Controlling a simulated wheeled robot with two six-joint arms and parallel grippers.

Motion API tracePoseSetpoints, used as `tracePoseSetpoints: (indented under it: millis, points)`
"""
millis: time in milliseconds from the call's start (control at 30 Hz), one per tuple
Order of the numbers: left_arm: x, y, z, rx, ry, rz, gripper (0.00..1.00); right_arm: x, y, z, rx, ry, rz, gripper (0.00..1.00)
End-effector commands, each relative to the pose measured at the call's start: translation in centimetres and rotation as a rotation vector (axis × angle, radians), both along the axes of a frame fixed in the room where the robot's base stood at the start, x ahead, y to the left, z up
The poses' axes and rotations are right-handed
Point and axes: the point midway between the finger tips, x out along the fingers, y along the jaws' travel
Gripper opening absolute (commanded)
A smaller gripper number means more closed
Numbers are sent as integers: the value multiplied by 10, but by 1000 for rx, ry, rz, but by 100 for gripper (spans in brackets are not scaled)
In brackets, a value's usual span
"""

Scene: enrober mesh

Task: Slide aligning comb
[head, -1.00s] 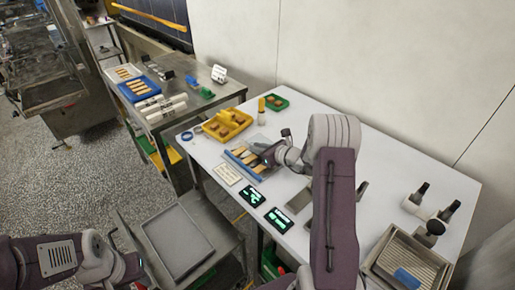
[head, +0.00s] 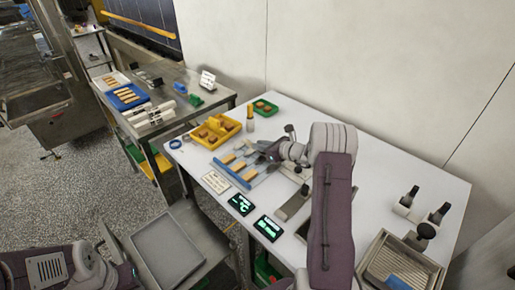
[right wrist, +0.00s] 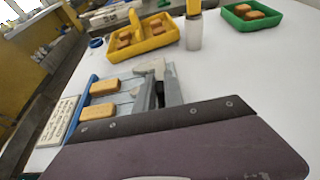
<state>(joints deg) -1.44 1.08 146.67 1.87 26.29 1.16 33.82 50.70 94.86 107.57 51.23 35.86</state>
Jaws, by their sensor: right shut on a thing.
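Several tan biscuits (head: 238,167) lie in a row beside a blue rail (head: 232,174) on the white table. They also show in the right wrist view (right wrist: 104,88), with the rail (right wrist: 80,108) at their left. My right gripper (head: 266,153) is over the far right side of this row, away from the rail. It is shut on a grey piece (right wrist: 146,97), apparently the aligning comb, low over the table. My arm hides much of it, and its teeth are not clear. My left arm is at the lower left; its fingers are not clear.
A yellow divided tray (head: 216,131) and a green tray (head: 265,108) hold biscuits behind the row. A white card (head: 216,182) and two dark displays (head: 241,204) lie in front. A bottle (head: 250,122) stands between the trays. A metal tray (head: 400,262) is at the right.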

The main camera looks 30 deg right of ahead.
Motion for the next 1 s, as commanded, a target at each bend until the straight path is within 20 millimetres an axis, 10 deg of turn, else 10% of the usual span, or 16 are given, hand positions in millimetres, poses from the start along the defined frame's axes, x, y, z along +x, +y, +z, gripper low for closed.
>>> tracePoseSetpoints:
  millis: [200, 300, 667, 1000]
  points:
    - [0, 0, 0, 0, 0, 0, 36, 1, -6, 3, -4, -5, -15, 0]
    - [0, 0, 0, 0, 0, 0, 36, 1, -6, 3, -4, -6, -14, 35]
    - [0, 0, -1, 0, 0, 0, 36, -6, -8, 5, -3, -3, -12, 35]
    - [0, 0, -5, 0, 0, 0, 36, -67, -30, 31, -3, -4, -15, 35]
